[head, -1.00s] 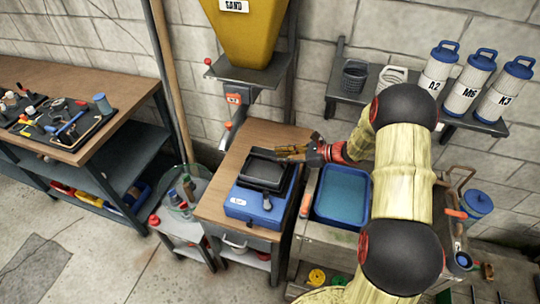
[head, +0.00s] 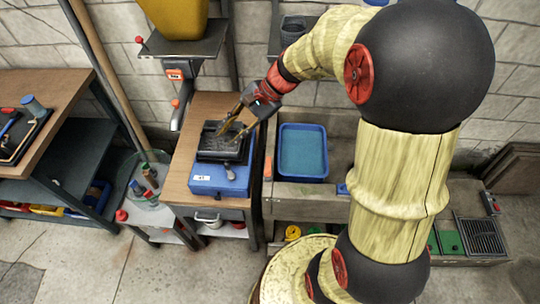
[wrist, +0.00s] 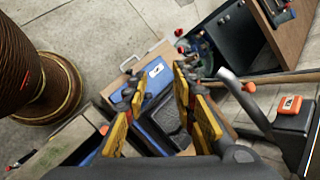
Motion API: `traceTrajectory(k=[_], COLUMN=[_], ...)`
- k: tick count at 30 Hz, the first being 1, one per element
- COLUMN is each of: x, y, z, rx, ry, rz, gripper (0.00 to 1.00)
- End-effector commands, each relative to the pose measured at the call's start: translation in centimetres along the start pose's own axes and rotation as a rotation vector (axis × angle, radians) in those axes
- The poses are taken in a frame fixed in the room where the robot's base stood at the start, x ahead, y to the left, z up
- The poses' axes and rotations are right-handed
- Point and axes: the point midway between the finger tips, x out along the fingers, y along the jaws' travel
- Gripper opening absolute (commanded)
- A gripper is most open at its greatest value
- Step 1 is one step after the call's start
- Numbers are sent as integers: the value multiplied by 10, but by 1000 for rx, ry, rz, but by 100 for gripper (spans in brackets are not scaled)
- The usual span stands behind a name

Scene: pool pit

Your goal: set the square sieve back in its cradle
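A black square tray-like piece, which looks like the square sieve (head: 209,149), sits on top of a blue box-shaped unit (head: 220,183) on the wooden bench. I cannot tell whether this unit is the cradle or whether the sieve is seated in it. The sieve also shows in the wrist view (wrist: 166,126), with the blue unit (wrist: 152,82) beyond it. My gripper (head: 230,134) points down over the sieve. In the wrist view my gripper (wrist: 152,105) is open, its yellow-padded fingers apart with the sieve seen between them. Contact is not clear.
A blue tub (head: 302,152) stands just right of the bench. A hopper shelf (head: 184,40) overhangs behind it. The wooden bench top (head: 183,150) has little free room around the blue unit.

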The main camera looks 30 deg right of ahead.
Motion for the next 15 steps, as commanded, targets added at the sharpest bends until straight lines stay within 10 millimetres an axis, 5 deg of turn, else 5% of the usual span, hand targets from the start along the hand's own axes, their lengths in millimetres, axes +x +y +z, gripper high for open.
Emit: traceTrajectory(k=[6,15], x=[-35,-87], y=[40,98], z=[65,112], rx=[-405,-932], ry=[173,430], rz=[145,320], gripper=[27,27])
